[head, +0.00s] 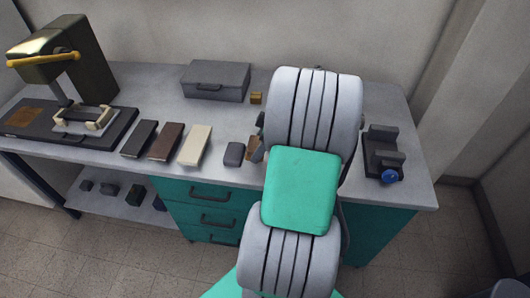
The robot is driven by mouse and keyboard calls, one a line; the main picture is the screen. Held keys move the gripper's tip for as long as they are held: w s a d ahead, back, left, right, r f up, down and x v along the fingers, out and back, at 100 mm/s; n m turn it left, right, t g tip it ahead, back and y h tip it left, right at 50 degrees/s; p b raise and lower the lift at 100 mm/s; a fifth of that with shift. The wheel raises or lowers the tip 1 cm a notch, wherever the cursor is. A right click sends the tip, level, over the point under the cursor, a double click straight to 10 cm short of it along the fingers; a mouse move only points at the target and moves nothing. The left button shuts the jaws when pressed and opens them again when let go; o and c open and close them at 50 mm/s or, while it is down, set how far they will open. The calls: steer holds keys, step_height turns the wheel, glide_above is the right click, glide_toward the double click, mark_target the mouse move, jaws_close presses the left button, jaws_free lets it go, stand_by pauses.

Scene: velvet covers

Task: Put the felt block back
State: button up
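A small dark grey block (233,154) with rounded edges lies on the bench top, left of my arm; it looks like the felt block, but its material is too small to tell. My own arm, grey with a green panel, fills the middle of the head view. My gripper does not show clearly; the arm hides the area behind it. A small brown piece (255,148) and some dark parts peek out at the arm's left edge, and I cannot tell what they belong to.
Dark, brown and cream book-like slabs (194,145) lie in a row to the left. A press (70,65) stands at far left. A dark fixture with a blue knob (389,176) stands right.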

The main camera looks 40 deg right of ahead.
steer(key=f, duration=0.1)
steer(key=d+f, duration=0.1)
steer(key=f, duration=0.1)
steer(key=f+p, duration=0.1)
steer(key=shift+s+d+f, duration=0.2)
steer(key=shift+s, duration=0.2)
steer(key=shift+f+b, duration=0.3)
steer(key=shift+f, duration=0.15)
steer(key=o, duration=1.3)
